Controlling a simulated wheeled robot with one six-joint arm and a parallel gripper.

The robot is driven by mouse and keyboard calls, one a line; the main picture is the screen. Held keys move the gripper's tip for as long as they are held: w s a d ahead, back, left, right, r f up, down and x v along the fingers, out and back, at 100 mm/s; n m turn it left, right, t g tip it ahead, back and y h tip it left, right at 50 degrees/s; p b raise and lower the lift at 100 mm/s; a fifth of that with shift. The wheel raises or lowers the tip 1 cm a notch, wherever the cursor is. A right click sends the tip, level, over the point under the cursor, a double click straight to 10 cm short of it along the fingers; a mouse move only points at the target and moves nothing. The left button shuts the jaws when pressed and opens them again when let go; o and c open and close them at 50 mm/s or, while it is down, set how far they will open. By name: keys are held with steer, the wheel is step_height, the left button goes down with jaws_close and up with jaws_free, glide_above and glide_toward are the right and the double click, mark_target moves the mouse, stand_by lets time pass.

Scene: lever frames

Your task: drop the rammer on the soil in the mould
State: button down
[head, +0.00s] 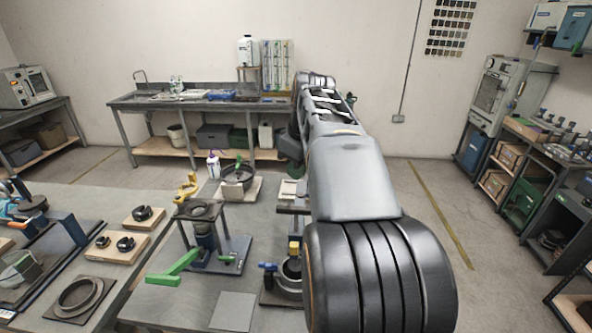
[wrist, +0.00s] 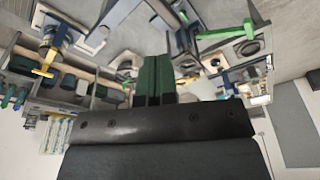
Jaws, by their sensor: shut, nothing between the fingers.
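My gripper (wrist: 154,62) shows in the wrist view with its dark green fingers together and nothing between them. In the head view my arm reaches toward the back and hides much of what lies behind it. A round dark metal pot (head: 288,279), perhaps the mould, stands on the bench at the arm's left edge, with a blue handle (head: 267,266) beside it and a yellow block (head: 294,250) above. I cannot tell which part is the rammer, and no soil can be made out. My gripper is apart from these things.
A stand with a green lever (head: 175,268) stands on the bench left of my arm; the lever also shows in the wrist view (wrist: 224,32). A round pan (head: 237,174) and a yellow clamp (head: 186,187) lie behind it. A sink counter (head: 130,101) lines the back wall.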

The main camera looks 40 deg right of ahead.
steer(key=shift+r+p, duration=0.85)
steer(key=shift+r, duration=1.85)
step_height(320, 180, down, 9)
steer(key=a+m+t+h+b, duration=0.1)
steer(key=a+m, duration=0.1)
steer(key=m, duration=0.4)
steer(key=s+a+f+n+b, duration=0.1)
steer(key=s+a+f, duration=0.2)
steer(key=a+f, duration=0.3)
steer(key=s+a+f+n+t+b, duration=0.1)
steer(key=s+a+f, duration=0.3)
steer(key=a, duration=0.6)
steer(key=shift+a+f+n+t+b, duration=0.15)
steer(key=shift+f+n+t+b, duration=0.15)
steer(key=shift+f+b, duration=0.6)
